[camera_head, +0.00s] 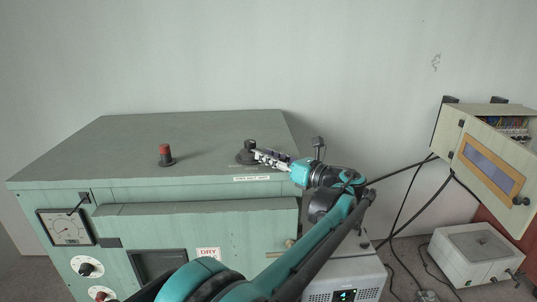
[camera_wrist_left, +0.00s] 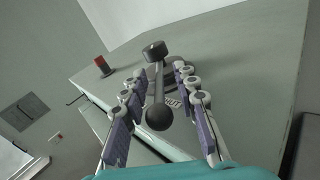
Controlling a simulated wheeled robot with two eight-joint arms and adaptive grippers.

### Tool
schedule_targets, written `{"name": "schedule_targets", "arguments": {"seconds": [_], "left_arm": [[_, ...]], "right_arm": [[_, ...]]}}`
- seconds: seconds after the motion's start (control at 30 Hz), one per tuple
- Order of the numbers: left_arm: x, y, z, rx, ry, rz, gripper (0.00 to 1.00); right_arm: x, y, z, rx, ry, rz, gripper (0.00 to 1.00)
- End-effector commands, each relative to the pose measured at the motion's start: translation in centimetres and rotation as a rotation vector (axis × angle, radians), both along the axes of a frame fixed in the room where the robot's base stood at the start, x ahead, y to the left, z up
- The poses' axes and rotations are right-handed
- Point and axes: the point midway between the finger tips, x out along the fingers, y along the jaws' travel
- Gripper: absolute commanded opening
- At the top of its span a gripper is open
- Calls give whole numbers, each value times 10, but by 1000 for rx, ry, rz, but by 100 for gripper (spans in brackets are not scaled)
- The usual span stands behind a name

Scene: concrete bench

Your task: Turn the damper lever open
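The damper lever (camera_head: 246,158) stands on the top of the pale green oven-like cabinet, near its right front. In the left wrist view the lever (camera_wrist_left: 158,82) is a grey rod running from a dark hub to a round dark knob (camera_wrist_left: 160,117). My left gripper (camera_head: 260,155) is just right of the hub in the head view. In the left wrist view my left gripper (camera_wrist_left: 161,74) is open, with one finger on each side of the rod and visible gaps. The knob lies between the fingers, nearer the palm. My right gripper is not in view.
A red-capped knob (camera_head: 166,155) stands to the left on the cabinet top (camera_head: 200,130). A label strip (camera_head: 252,178) is at the front edge below the lever. A wall box (camera_head: 488,150), cables and a white box (camera_head: 475,252) are at the right.

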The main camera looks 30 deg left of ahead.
Motion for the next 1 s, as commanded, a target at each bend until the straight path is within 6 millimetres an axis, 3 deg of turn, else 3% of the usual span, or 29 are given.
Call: {"name": "schedule_targets", "arguments": {"seconds": [0.23, 0.37, 1.0], "left_arm": [[0, 2, 0, 0, 0, 0, 29], [0, 1, 0, 0, 0, 0, 0], [-7, 3, -1, -1, 0, -85, 0]], "right_arm": [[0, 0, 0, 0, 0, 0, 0], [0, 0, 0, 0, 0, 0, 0], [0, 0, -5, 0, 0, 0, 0]]}}
